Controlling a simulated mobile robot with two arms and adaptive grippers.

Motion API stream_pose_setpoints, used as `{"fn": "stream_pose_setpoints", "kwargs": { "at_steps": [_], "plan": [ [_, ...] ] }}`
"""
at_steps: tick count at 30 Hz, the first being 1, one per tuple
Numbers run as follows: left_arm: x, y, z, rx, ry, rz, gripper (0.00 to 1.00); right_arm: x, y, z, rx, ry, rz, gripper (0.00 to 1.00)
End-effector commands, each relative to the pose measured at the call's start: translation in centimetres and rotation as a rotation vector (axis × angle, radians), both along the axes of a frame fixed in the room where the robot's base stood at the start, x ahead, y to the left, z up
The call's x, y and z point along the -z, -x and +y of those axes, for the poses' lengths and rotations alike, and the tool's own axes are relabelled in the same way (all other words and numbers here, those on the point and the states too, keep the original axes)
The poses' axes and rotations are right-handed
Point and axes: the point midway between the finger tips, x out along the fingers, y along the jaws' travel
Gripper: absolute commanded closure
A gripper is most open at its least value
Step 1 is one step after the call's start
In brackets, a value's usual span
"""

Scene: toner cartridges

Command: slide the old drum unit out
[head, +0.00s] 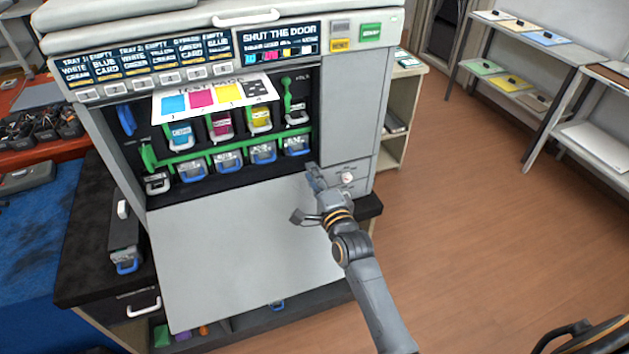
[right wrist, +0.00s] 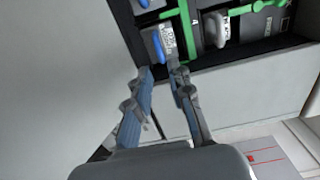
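The printer's front is open. Several drum units with blue handles sit in a row in its lower bay; the rightmost drum unit (head: 297,145) is nearest my right gripper (head: 313,180). In the right wrist view, my right gripper (right wrist: 160,70) is open. Its fingertips are apart, just short of a drum unit (right wrist: 160,45) with a blue handle and white label. I cannot tell whether they touch it. All the drum units look seated. I cannot tell which one is old.
Toner cartridges (head: 221,126) sit above the drums, with a test page (head: 214,97) hanging over them. The lowered front door (head: 240,245) lies below the bay. Shelves (head: 575,55) stand at right; floor there is clear.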

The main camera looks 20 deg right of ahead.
Motion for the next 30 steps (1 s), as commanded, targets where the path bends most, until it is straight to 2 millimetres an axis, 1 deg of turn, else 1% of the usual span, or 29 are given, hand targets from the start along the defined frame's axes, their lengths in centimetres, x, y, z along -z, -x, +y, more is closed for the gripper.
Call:
{"fn": "stream_pose_setpoints", "kwargs": {
  "at_steps": [1, 11, 15, 18, 24, 30],
  "plan": [
    [0.7, 0.0, 0.0, 0.000, 0.000, 0.001, 0.43, 0.2, -0.6, 0.0, 0.000, 0.001, -0.002, 0.79],
    [3.8, 0.1, -0.1, -0.001, 0.001, 0.001, 0.43, 0.4, -5.4, 0.2, -0.001, 0.003, -0.001, 0.79],
    [4.2, 0.1, -0.1, -0.001, 0.001, 0.001, 0.43, 0.2, -7.2, 0.3, -0.001, 0.003, 0.002, 0.79],
    [4.5, 0.1, -0.1, -0.001, 0.002, 0.001, 0.43, 0.2, -8.1, 0.3, -0.001, 0.003, 0.002, 0.79],
    [4.8, 0.1, -0.1, -0.002, 0.001, 0.000, 0.43, 0.1, -9.0, 0.3, -0.001, 0.004, 0.003, 0.79],
    [4.8, 0.0, -0.1, -0.003, 0.001, 0.000, 0.43, 0.0, -9.1, 0.4, -0.001, 0.005, 0.003, 0.79]
  ]
}}
